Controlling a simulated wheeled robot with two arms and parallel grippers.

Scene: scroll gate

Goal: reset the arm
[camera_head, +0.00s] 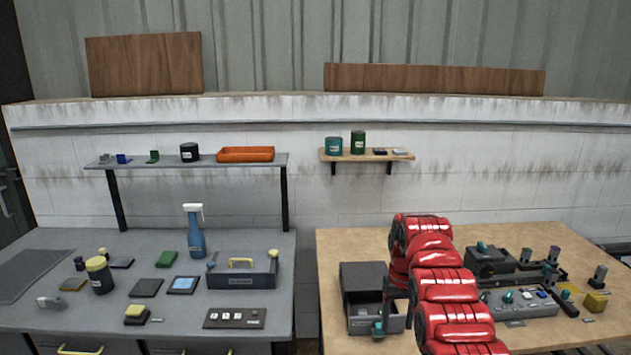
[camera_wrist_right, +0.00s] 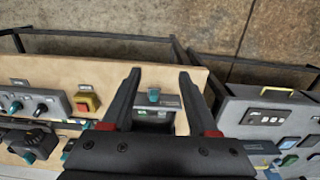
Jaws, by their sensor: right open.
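My red right arm (camera_head: 443,285) reaches over the wooden table from the lower right. Its dark gripper (camera_head: 390,290) is beside the grey box, partly hidden by the arm. In the right wrist view the gripper (camera_wrist_right: 160,78) is open, its two fingers apart with nothing held. Beyond and between the fingers is a teal-handled part (camera_wrist_right: 153,96) on a small grey tray; a teal knob (camera_head: 378,328) shows at the box's front in the head view. My left gripper is not in view.
The dark grey box (camera_head: 362,276) stands at the wooden table's left. Control panels with knobs (camera_head: 515,300) and a yellow block (camera_head: 595,301) are to the right. Shelves are behind.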

